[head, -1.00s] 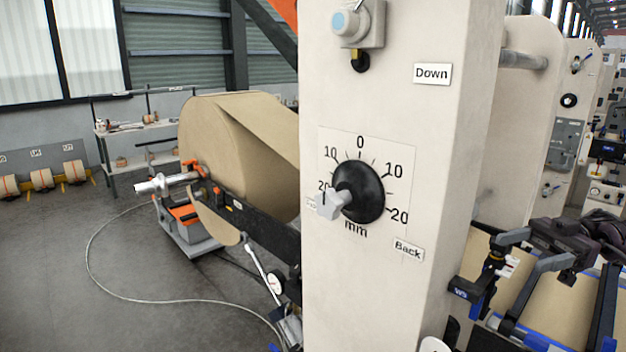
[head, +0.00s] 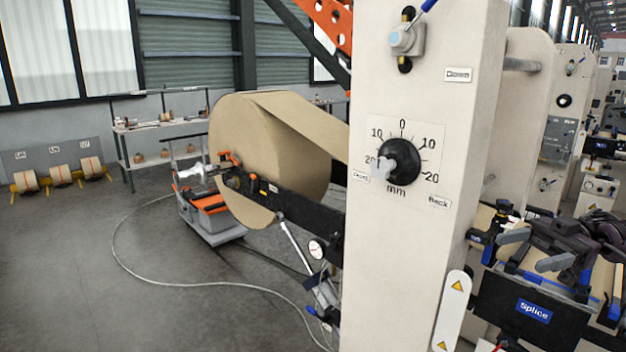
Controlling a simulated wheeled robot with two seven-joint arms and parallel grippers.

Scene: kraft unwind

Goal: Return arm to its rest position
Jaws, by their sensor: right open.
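My right gripper (head: 542,243) is in the head view at the right, a dark body with grey fingers. It is open and I see nothing held in it. It hovers over the splice table, behind and right of the cream machine column (head: 440,270). Whether it touches anything there is hard to tell. My right arm enters from the right edge. My left gripper is not in view.
The column carries a black dial (head: 400,160) with a grey pointer near the left 20 mark. A dark "Splice" panel (head: 533,310) stands below the gripper. A large kraft roll (head: 265,140) is at left. A hose (head: 180,282) crosses the open floor.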

